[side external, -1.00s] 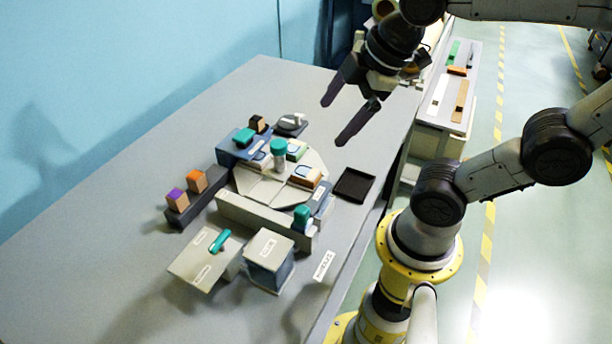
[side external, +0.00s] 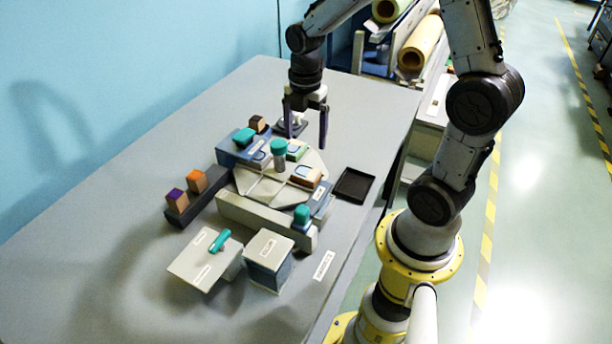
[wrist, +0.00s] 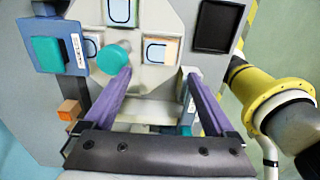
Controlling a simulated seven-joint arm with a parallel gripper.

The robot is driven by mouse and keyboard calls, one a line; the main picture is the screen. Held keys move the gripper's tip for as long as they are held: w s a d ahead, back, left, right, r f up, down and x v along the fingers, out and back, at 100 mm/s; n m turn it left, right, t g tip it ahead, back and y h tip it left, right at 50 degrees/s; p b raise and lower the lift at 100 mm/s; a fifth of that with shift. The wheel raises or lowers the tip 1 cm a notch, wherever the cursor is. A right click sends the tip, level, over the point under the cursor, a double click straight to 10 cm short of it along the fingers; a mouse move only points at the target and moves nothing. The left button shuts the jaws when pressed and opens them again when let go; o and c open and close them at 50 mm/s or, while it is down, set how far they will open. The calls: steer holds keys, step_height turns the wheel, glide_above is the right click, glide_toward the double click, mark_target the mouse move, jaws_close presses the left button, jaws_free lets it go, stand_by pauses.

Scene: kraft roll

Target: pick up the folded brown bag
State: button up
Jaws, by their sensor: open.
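The folded brown bag (side external: 306,176) is a small flat piece with a blue U-shaped outline on its pale top. It lies on the right part of the pale many-sided plate (side external: 262,187). In the wrist view what looks like the same bag (wrist: 172,51) lies just beyond the fingertips, right of the round teal knob. My gripper (side external: 307,139) is open and points down over the back of the plate, apart from the bag. Its two purple fingers (wrist: 157,76) have nothing between them that they touch.
A teal-topped post (side external: 279,149) stands close by on the plate. Similar blue (side external: 258,159) and green (side external: 299,151) pieces lie around it. A blue box with a teal block (side external: 243,136) is at left; an empty black tray (side external: 354,185) is at right.

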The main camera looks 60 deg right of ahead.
mark_target(306, 172)
step_height(306, 172, down, 11)
steer(key=shift+r, duration=0.1)
steer(key=c, duration=1)
steer(key=shift+r, duration=0.1)
